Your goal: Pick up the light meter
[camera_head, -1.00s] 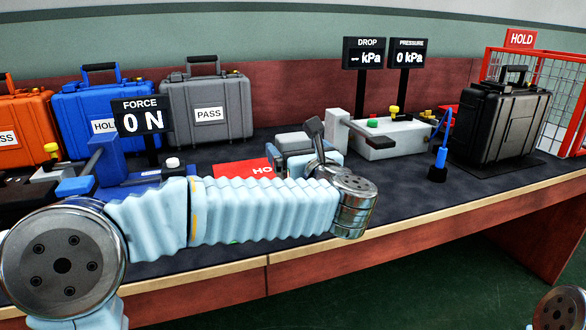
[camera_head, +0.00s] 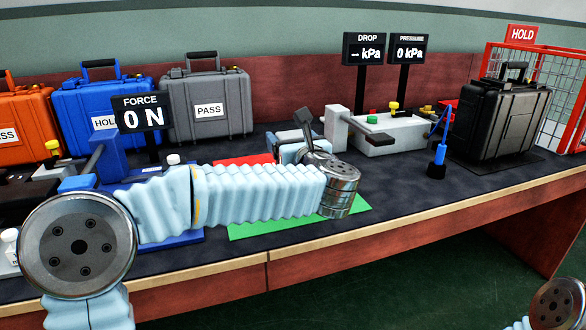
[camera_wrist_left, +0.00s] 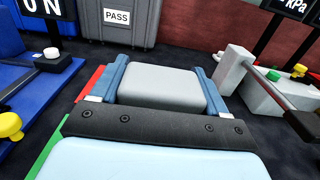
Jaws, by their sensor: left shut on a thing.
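My left gripper (camera_wrist_left: 162,70) has a blue finger on each side of a grey, rounded block, shut on it. This block (camera_wrist_left: 162,92) fits the light meter, but no display or marking shows on it. In the head view my left gripper (camera_head: 288,146) is at the middle of the bench, and its own wrist and arm largely hide what it holds. Whether the block touches the surface below cannot be told. My right gripper is out of view.
Red (camera_head: 245,160) and green (camera_head: 250,229) mats lie under my left arm. The blue force stand (camera_head: 105,155) is to the left and the pale pressure fixture (camera_head: 390,135) to the right. Cases line the back, and a black case (camera_head: 500,120) stands at right.

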